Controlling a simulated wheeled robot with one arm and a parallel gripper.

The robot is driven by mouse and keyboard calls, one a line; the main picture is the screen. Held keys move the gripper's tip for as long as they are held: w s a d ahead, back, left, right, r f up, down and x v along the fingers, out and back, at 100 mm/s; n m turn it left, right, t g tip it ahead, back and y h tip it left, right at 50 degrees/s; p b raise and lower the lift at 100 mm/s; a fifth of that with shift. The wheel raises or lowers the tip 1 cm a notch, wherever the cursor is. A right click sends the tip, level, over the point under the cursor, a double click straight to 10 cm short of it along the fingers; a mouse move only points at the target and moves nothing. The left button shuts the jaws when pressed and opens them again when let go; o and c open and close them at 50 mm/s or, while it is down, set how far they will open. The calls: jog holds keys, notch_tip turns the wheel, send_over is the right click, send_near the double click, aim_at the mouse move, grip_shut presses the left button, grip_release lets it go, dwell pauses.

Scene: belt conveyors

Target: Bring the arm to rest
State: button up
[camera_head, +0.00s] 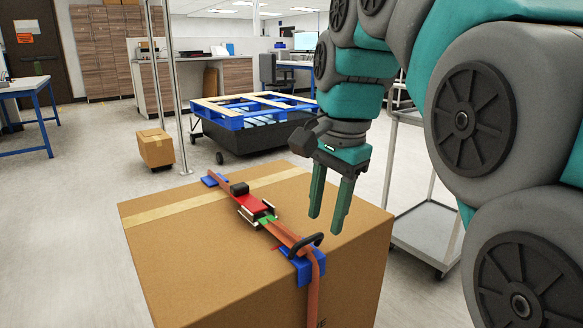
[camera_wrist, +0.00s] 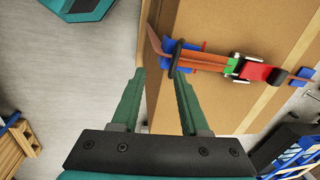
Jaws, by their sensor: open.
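My gripper (camera_head: 330,205) has two green fingers and hangs pointing down over the right part of a large cardboard box (camera_head: 190,250). The jaws are apart with nothing between them. In the wrist view my gripper (camera_wrist: 158,98) also shows open and empty. An orange strap (camera_head: 287,237) with a red and black ratchet buckle (camera_head: 250,205) runs across the top of the box, to the left of the fingers. A black hook-like handle (camera_head: 305,243) stands up from the strap near the front edge. The fingers look apart from the strap and handle.
A blue pallet with wooden boards (camera_head: 250,108) sits on a dark wheeled base behind the box. A small carton (camera_head: 155,148) stands at the left. A grey cart (camera_head: 428,235) is close on the right. Open floor (camera_head: 60,230) lies left of the box.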

jog(key=s+d+f+n+g, duration=0.1)
jog(key=s+d+f+n, duration=0.2)
jog(key=s+f, duration=0.8)
jog(key=s+d+f+n+g+h, duration=0.1)
jog(key=s+d+f+n+g, duration=0.1)
jog(key=s+d+f+n, duration=0.2)
jog(key=s+f+n, duration=0.3)
jog(key=s+f, duration=0.4)
jog(key=f, duration=0.4)
jog(key=shift+d+f, duration=0.2)
jog(key=shift+f, duration=0.05)
